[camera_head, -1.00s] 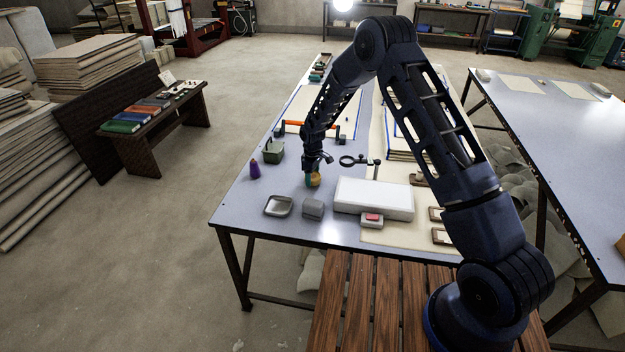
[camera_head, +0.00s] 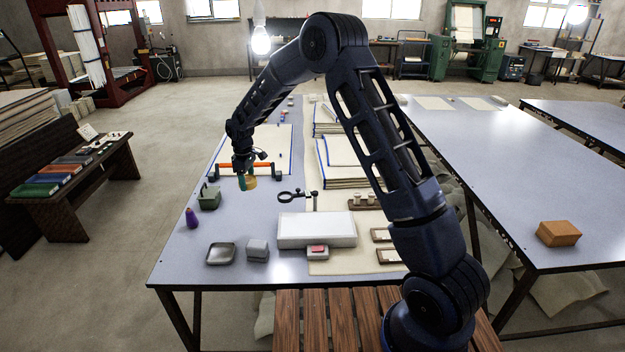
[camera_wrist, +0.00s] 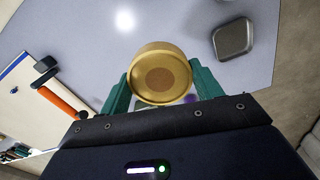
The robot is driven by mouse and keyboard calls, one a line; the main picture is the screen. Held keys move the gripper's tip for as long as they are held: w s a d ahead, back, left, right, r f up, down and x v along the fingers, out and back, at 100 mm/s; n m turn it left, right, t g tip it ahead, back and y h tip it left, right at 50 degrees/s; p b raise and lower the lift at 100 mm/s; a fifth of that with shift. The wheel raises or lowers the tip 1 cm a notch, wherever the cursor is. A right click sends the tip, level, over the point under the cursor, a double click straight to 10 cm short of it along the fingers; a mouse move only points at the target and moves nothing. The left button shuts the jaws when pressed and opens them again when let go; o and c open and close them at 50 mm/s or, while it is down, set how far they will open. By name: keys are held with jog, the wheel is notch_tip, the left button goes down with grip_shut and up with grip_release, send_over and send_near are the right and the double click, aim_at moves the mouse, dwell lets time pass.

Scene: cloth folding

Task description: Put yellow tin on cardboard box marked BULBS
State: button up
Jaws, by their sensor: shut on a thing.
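The yellow tin (camera_head: 251,183) is round and is held in my gripper (camera_head: 244,182), above the near-left table by the orange-handled tool. In the wrist view the tin (camera_wrist: 160,72) sits between the two green fingers of my gripper (camera_wrist: 160,84), which are shut on it. Its round end faces the camera. A brown cardboard box (camera_head: 558,233) rests on the table at the right, far from my gripper. I cannot read any marking on it.
The near table (camera_head: 180,262) bears a grey dish (camera_head: 220,253), a small grey block (camera_head: 257,248), a white box (camera_head: 317,229), a magnifier (camera_head: 292,196) and a purple bottle (camera_head: 191,217). The right table (camera_head: 490,180) is largely clear around the cardboard box. A gap separates the tables.

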jog(key=w+d+r+m, duration=0.1)
jog(key=w+d, duration=0.5)
jog(key=d, duration=0.3)
jog(key=w+d+m, duration=0.2)
jog(key=w+d, duration=0.4)
jog(key=d, duration=0.4)
jog(key=w+d+r+m, duration=0.1)
jog(key=w+d, duration=0.5)
jog(key=d, duration=0.3)
jog(key=w+d+r+m, duration=0.1)
jog(key=w+d+m, duration=0.1)
jog(key=d, duration=1.6)
jog(key=w+d+m, duration=0.3)
jog(key=d, duration=1.5)
jog(key=s+d+r+m, duration=0.1)
jog(key=s+d, duration=0.1)
jog(key=d, duration=0.7)
jog(key=s+d+m, duration=0.1)
jog(key=s+d, duration=0.1)
jog(key=d, duration=0.7)
notch_tip(320, 180, up, 2)
jog(key=m, duration=0.6)
send_over(562, 227)
notch_tip(562, 227, down, 19)
jog(key=shift+s+a+f, duration=0.1)
jog(key=shift+a, duration=0.05)
